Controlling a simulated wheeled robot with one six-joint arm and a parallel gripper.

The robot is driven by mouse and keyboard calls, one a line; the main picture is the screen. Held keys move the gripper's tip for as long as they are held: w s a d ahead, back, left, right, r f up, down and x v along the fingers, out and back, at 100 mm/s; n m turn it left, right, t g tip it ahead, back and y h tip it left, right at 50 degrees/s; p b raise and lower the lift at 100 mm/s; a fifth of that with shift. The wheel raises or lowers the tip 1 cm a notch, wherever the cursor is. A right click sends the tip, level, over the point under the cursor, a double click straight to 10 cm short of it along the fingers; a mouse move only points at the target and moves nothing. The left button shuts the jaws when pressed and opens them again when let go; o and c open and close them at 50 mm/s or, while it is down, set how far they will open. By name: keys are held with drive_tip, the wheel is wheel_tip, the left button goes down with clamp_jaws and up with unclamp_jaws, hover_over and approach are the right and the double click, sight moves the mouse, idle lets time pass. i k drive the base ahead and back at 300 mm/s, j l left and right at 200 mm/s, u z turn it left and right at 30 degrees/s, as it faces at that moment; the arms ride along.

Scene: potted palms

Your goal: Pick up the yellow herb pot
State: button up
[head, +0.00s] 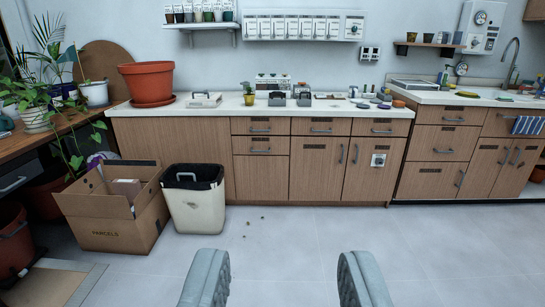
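A small yellow pot (249,100) with a green plant in it stands on the white counter (225,110), to the right of the big terracotta pot. It is small in the view. My gripper (280,268) shows as two grey fingers at the bottom of the picture. The fingers are wide apart with only floor visible between them. The gripper is well short of the counter and not touching the pot.
A large terracotta pot (149,81) and a white box-like item (204,99) stand left of the yellow pot; dark grey items (277,99) stand right. A cardboard box (112,209) and a pale bin (194,201) stand on the floor before the cabinets. The floor ahead is mostly clear.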

sight(249, 100)
drive_tip(key=i, duration=1.15)
drive_tip(key=i+l+u, duration=0.1)
drive_tip(key=i, duration=1.05)
drive_tip(key=i+l, duration=0.15)
drive_tip(key=i, duration=0.95)
drive_tip(key=i+u, duration=0.25)
drive_tip(key=i, duration=0.2)
drive_tip(key=i+l+u, duration=0.25)
drive_tip(key=i, duration=0.2)
